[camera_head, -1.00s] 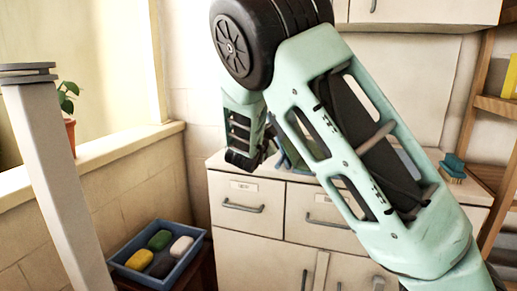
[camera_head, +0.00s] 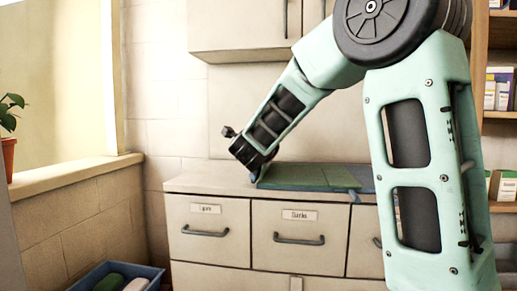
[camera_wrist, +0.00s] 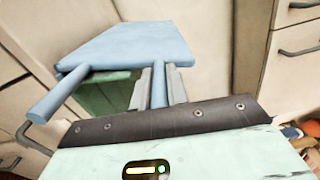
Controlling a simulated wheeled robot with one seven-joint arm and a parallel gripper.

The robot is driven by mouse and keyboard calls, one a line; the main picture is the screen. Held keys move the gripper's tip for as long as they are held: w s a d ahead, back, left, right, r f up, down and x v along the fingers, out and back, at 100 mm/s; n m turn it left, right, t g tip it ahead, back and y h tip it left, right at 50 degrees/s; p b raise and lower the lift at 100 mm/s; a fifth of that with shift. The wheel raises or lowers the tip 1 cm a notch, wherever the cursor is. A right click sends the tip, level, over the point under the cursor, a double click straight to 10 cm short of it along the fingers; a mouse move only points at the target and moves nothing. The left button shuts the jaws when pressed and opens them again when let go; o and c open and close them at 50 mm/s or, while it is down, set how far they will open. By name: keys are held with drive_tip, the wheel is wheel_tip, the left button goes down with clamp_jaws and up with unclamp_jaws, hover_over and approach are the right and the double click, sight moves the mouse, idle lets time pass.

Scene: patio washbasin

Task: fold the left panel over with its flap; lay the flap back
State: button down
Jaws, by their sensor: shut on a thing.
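A green panel (camera_head: 300,177) lies flat on the counter in the head view, with a blue-grey piece (camera_head: 362,178) at its right end. My gripper (camera_head: 256,174) is at the panel's left end, low over the counter. In the wrist view, my gripper (camera_wrist: 160,90) is shut on a blue bar that sticks out from a light-blue flap (camera_wrist: 130,45). A second blue bar (camera_wrist: 58,92) sticks out at the flap's left, free. Part of a green surface (camera_wrist: 108,95) shows below the flap. The flap is mostly hidden in the head view.
The counter (camera_head: 185,182) has labelled drawers (camera_head: 300,240) with handles below it. A wall cabinet (camera_head: 245,25) hangs above. A blue crate (camera_head: 145,270) with blocks stands low at the left. Shelves with boxes (camera_head: 500,90) stand at the right.

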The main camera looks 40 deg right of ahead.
drive_tip(key=shift+s+d+f, duration=0.1)
drive_tip(key=shift+s, duration=0.05)
idle(0.3)
drive_tip(key=c, duration=1.4)
unclamp_jaws()
drive_tip(key=p+v, duration=0.2)
drive_tip(key=v, duration=1.5)
drive_tip(key=shift+s, duration=0.15)
